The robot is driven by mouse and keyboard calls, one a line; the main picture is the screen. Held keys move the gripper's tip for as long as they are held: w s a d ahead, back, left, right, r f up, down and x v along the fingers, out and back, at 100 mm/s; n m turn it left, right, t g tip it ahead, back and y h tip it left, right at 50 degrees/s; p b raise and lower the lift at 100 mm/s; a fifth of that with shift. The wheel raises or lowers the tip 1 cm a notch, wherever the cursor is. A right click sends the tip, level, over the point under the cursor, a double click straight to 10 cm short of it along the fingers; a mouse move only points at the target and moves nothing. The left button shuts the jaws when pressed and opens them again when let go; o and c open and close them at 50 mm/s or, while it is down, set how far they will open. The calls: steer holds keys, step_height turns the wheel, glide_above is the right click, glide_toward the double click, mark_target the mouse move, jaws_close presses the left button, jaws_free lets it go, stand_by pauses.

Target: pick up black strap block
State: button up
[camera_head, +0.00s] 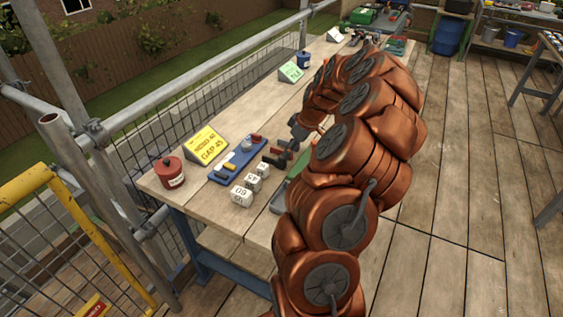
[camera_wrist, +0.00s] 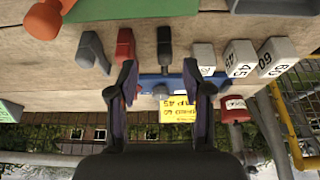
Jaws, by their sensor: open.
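In the wrist view a black block (camera_wrist: 164,46) lies on the table, just beyond the gap between my fingertips. It appears to be the black strap block, and it also shows in the head view (camera_head: 272,161). A red block (camera_wrist: 125,46) and a dark grey block (camera_wrist: 90,50) lie beside it on the left. My gripper (camera_wrist: 161,76) is open and empty, its fingers apart over the blue tray (camera_wrist: 174,82). In the head view my gripper (camera_head: 299,129) is above the table near the blocks, partly hidden by my arm.
White numbered blocks (camera_head: 241,195) stand beside the black block. The blue tray (camera_head: 222,177) holds small pieces and a grey knob. A yellow sign (camera_head: 207,145) and a red pot (camera_head: 171,172) stand nearby. A green tray and an orange-handled tool (camera_wrist: 45,18) lie at the wrist view's top.

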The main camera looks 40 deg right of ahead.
mark_target(283, 162)
steer(key=shift+a+p+x, duration=0.15)
steer(key=shift+p+x, duration=0.6)
steer(key=shift+x, duration=0.95)
steer(key=shift+a+p+x, duration=0.15)
steer(key=shift+p+x, duration=0.55)
steer(key=shift+x, duration=1)
jaws_close()
